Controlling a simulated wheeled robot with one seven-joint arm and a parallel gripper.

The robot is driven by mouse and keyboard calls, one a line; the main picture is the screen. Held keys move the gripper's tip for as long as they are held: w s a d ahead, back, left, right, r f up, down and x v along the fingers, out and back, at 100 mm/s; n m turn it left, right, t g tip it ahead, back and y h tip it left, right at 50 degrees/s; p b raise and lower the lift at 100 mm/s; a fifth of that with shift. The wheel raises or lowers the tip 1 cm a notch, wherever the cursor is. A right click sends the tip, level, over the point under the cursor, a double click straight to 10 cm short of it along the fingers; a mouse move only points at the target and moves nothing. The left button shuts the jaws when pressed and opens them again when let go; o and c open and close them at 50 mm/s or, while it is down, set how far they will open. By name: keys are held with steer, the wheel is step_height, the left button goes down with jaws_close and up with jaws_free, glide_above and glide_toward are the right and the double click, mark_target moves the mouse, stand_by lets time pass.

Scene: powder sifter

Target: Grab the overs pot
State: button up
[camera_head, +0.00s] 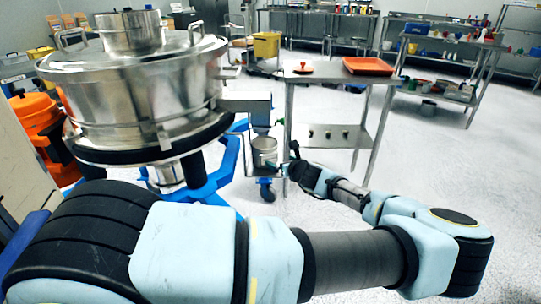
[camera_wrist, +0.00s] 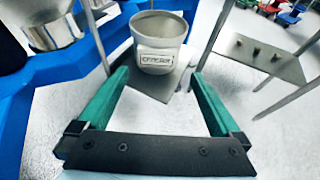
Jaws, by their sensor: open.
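The overs pot (camera_wrist: 157,50) is a pale grey metal pot with an open top and a label plate on its front, whose lettering is hard to read. It stands upright on a small grey platform (camera_wrist: 172,108) in the wrist view. In the head view the pot (camera_head: 264,150) is below the sifter's side outlet. My gripper (camera_wrist: 160,76) is open and empty, with one green finger on each side of the space in front of the pot. The pot appears just beyond the fingertips. In the head view my gripper (camera_head: 291,160) is at the pot's right, its fingers hardly visible.
The large steel sifter (camera_head: 140,95) on a blue wheeled frame (camera_head: 226,165) stands at the left, close to the pot. A steel table (camera_head: 325,77) with a red-orange tray (camera_head: 368,66) stands behind it. An orange drum (camera_head: 38,120) is far left. Floor at right is clear.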

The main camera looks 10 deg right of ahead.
mark_target(270, 158)
steer(key=x, duration=0.2)
steer(key=p+x, duration=0.1)
steer(key=x, duration=0.5)
steer(key=shift+a+f+p, duration=0.3)
steer(key=shift+a+p, duration=0.05)
steer(key=shift+p, duration=0.05)
steer(key=shift+w+f, duration=0.25)
steer(key=shift+w, duration=0.25)
steer(key=c, duration=1.5)
steer(key=shift+c, duration=0.2)
steer(key=shift+r, duration=0.1)
